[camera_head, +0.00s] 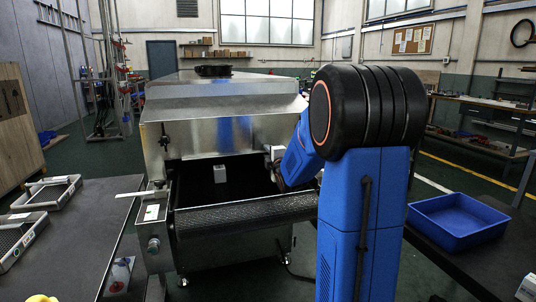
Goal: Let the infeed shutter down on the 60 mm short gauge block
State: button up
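The tunnel dryer's infeed (228,138) is a bright metal hood with a dark mouth under its lower front edge. I cannot clearly tell the shutter apart from the hood front. A small light grey block (220,173) shows in the dark mouth, below that edge; it may be the gauge block, but its size and contact with the edge are unclear. My arm reaches from the right into the mouth's right side. My gripper (276,168) is small and dark there, partly hidden by my blue arm link, right of the grey block. Its fingers cannot be made out.
A dark mesh belt (245,213) runs in front of the mouth. A side panel with a knob (153,243) stands at its left. Metal-framed trays (48,192) lie on the left table. A blue bin (457,222) sits on the right table, with a white box (527,288) nearby.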

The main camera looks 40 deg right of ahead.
jog(key=v, duration=1.7)
jog(key=shift+s, duration=0.15)
jog(key=shift+c, duration=0.4)
